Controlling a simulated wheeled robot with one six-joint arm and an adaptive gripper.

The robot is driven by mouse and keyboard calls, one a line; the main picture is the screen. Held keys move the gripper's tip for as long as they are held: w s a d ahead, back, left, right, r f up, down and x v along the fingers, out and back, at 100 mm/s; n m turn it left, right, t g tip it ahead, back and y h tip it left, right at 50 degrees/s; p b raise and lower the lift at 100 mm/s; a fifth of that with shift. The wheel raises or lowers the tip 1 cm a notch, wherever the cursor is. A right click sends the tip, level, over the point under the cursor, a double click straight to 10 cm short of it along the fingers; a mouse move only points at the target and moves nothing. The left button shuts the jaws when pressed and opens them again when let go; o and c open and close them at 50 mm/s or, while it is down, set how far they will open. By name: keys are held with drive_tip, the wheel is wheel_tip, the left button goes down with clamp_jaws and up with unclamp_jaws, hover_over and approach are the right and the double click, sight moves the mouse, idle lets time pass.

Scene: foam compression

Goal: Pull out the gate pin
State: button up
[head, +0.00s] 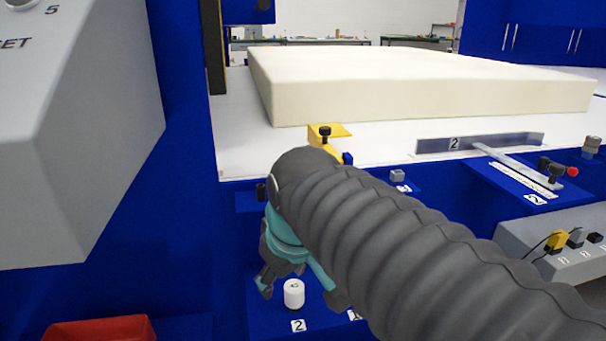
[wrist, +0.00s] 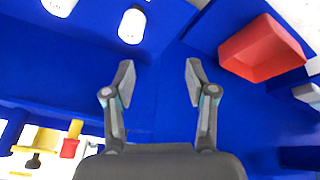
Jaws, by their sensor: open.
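My gripper (wrist: 159,72) is open and empty, its fingers pointing over bare blue surface in the wrist view. In the head view my gripper (head: 300,289) hangs low at the front of the blue bench, partly hidden by my arm. A yellow bracket (head: 342,130) with a black-knobbed pin (head: 325,134) stands at the white table's front edge, above my gripper. I cannot tell for certain which of these is the gate pin.
A red bin (head: 100,329) lies at lower left. A foam slab (head: 420,85) covers the table. A grey console (head: 75,140) blocks the left.

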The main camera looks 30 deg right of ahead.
drive_tip(key=w+d+r+n+g+p, duration=0.1)
drive_tip(key=w+d+r+n, duration=0.2)
drive_tip(key=w+d+r, duration=0.1)
drive_tip(key=w+d+r+n+g+p, duration=0.1)
drive_tip(key=w+d+r+n+g, duration=0.1)
drive_tip(key=w+d+r+n, duration=0.2)
drive_tip(key=w+d+r+n+g+p, duration=0.1)
drive_tip(key=w+d+r+n, duration=0.3)
drive_tip(key=w+r, duration=0.4)
drive_tip(key=shift+w+r, duration=0.1)
drive_tip(key=shift+r, duration=0.5)
drive_tip(key=shift+w+d+r+n+g, duration=0.2)
drive_tip(key=shift+d+n+g, duration=0.1)
drive_tip(key=shift+d+n, duration=0.15)
wheel_tip(320, 180, down, 6)
drive_tip(key=b, duration=0.5)
drive_tip(key=shift+r, duration=0.1)
drive_tip(key=shift+f+b, duration=0.65)
drive_tip(key=shift+f, duration=0.95)
drive_tip(key=shift+p, duration=0.6)
